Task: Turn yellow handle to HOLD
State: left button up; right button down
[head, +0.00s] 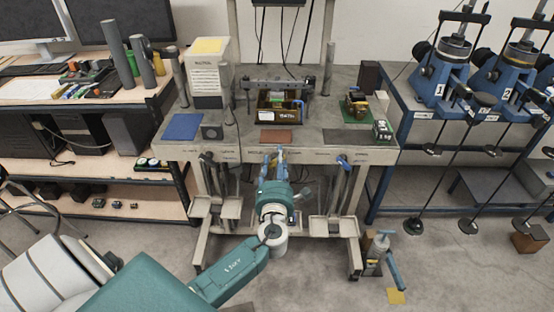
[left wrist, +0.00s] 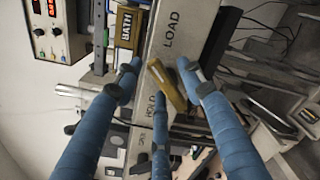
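The yellow handle (left wrist: 167,86) sits on the pale front panel (left wrist: 165,60) in the left wrist view, between the lettering LOAD and HOLD. It lies slantwise; I cannot tell which word it points to. My left gripper (left wrist: 158,78) has its blue fingers spread around the handle, with gaps visible beside it; firm contact is not clear. In the head view my left gripper (head: 276,156) is at the middle of the bench's front edge and hides the handle. My right gripper is in neither view.
The grey bench (head: 330,125) carries a brown box (head: 279,115) and a blue mat (head: 183,127). A blue-topped lever (head: 344,161) is on its front, right of my gripper. A blue-framed rack (head: 385,130) stands at right, a wooden desk (head: 60,135) at left.

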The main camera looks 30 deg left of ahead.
pick_arm(q)
jog(key=shift+w+a, duration=0.15)
jog(key=shift+w, duration=0.1)
grip_shut()
